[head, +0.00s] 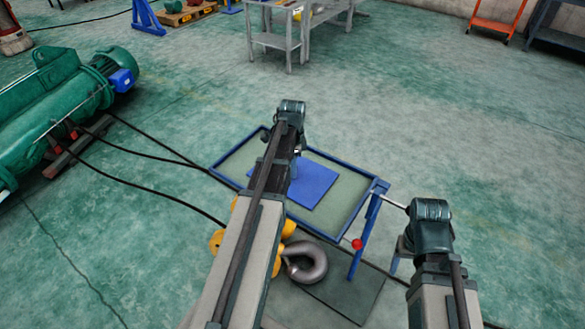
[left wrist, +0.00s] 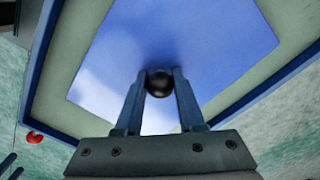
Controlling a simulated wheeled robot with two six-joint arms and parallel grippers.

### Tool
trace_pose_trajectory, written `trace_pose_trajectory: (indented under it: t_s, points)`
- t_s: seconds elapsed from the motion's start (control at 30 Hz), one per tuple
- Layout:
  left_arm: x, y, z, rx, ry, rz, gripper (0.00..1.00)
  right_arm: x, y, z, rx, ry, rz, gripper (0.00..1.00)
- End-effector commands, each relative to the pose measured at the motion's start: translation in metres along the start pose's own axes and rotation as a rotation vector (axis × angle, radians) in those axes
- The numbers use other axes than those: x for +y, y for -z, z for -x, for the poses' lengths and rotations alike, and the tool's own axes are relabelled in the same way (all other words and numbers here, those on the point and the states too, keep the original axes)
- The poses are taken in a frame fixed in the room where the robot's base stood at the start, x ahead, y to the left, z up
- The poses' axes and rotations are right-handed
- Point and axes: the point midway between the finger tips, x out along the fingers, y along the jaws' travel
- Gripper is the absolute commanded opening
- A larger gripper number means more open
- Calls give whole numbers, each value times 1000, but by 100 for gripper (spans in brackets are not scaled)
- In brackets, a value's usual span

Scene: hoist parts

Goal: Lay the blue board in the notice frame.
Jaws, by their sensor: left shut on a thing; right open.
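The blue board (head: 317,183) shows within the outline of the notice frame (head: 237,148), a blue-rimmed, grey-green panel on blue legs. My left forearm hides part of both in the head view. In the left wrist view my left gripper (left wrist: 159,76) is shut on a round black knob (left wrist: 159,86) on the board (left wrist: 215,40). There the board looks turned relative to the frame's blue rim (left wrist: 42,60), with grey panel around it. I cannot tell whether the board touches the panel.
A dark hook (head: 305,262) and yellow hoist parts (head: 216,241) lie by the frame's near side, partly behind my left arm. A red knob (head: 357,244) is by the frame's near right corner. A green hoist drum (head: 50,105) with black cables is at left.

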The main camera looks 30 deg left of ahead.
Motion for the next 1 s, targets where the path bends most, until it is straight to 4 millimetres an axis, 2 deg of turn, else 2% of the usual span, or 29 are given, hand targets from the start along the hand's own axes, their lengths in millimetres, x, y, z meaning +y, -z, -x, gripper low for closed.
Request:
trace_pose_trajectory:
  t_s: [0.03, 0.17, 0.2, 0.67, 0.87, 1.0]
  points:
    - [0, 0, -2, 0, 0, 0, 42, 0, 0, -2, 0, 0, 0, 67]
    - [0, 0, -1, 0, 0, 0, 65, 0, 0, -1, 0, 0, 0, 67]
    - [0, 0, -1, 0, 0, 0, 68, 0, 0, -1, 0, 0, 0, 67]
    - [0, 0, 6, 0, 0, 0, 68, 1, 0, 6, 0, 0, 0, 67]
    - [0, 0, 25, 0, 0, 0, 68, 2, -2, 25, 0, 0, 0, 67]
    - [0, 0, 45, 0, 0, 0, 68, 4, -3, 45, 0, 0, 0, 67]
